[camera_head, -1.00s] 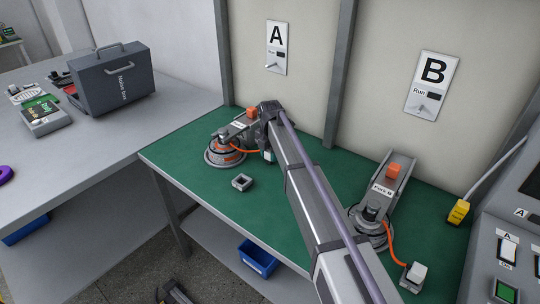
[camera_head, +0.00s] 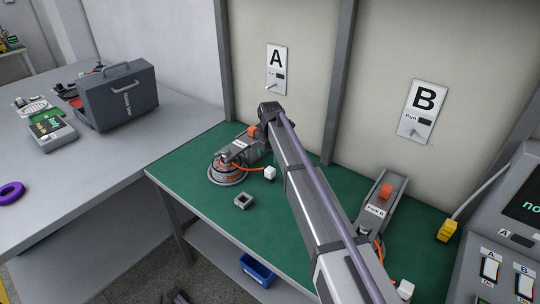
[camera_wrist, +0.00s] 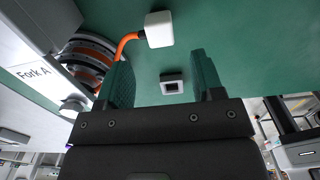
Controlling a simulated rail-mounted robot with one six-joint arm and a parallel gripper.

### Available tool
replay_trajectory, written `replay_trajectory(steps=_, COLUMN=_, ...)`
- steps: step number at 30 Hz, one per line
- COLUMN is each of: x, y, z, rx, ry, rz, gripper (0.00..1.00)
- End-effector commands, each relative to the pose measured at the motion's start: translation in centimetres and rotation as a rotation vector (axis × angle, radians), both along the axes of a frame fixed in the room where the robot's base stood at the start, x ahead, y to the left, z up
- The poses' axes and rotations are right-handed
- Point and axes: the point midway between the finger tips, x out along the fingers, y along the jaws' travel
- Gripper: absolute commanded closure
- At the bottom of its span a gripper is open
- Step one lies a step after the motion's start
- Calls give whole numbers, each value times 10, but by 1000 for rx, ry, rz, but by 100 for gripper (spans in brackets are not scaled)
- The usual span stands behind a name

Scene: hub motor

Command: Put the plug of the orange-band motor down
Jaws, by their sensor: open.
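The motor with an orange band (camera_head: 227,170) sits on the green bench by Fork A (camera_head: 240,146). Its orange cable runs right to a white cube-shaped plug (camera_head: 270,173), which appears to rest on the bench top. In the wrist view the plug (camera_wrist: 159,29) lies beyond my fingertips, clear of both fingers, with the cable (camera_wrist: 127,44) entering its left side. My gripper (camera_wrist: 162,78) is open and empty, its two fingers apart. In the head view my arm hides my gripper. A small grey square socket block (camera_head: 243,201) lies on the bench; it shows between my fingers in the wrist view (camera_wrist: 172,84).
Fork B (camera_head: 378,208) stands on the right with a second motor, partly hidden by my arm, and another white plug (camera_head: 405,290). A yellow connector (camera_head: 447,230) is near the control panel (camera_head: 510,235). The green bench's (camera_head: 185,180) front left is clear.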

Motion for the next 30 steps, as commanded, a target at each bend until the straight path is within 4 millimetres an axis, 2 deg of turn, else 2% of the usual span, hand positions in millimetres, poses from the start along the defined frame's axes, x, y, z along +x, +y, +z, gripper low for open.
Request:
replay_trajectory(steps=1, x=0, y=0, z=26, rx=0, ry=0, rz=0, gripper=39)
replay_trajectory(steps=4, x=0, y=0, z=39, rx=0, ry=0, rz=0, gripper=39)
replay_trajectory(steps=14, x=-2, y=-2, z=39, rx=0, ry=0, rz=-9, gripper=39)
replay_trajectory(steps=17, x=-23, y=-22, z=39, rx=0, ry=0, rz=-145, gripper=39)
replay_trajectory(steps=20, x=-76, y=-70, z=39, rx=0, ry=0, rz=-513, gripper=39)
replay_trajectory(steps=23, x=-152, y=-129, z=39, rx=0, ry=0, rz=-1061, gripper=39)
replay_trajectory(steps=24, x=-184, y=-151, z=39, rx=-1, ry=-1, rz=-1298, gripper=39)
replay_trajectory(steps=27, x=-257, y=-192, z=39, rx=-1, ry=-1, rz=-1842, gripper=39)
replay_trajectory(steps=30, x=-309, y=-216, z=39, rx=-2, ry=-2, rz=-2252, gripper=39)
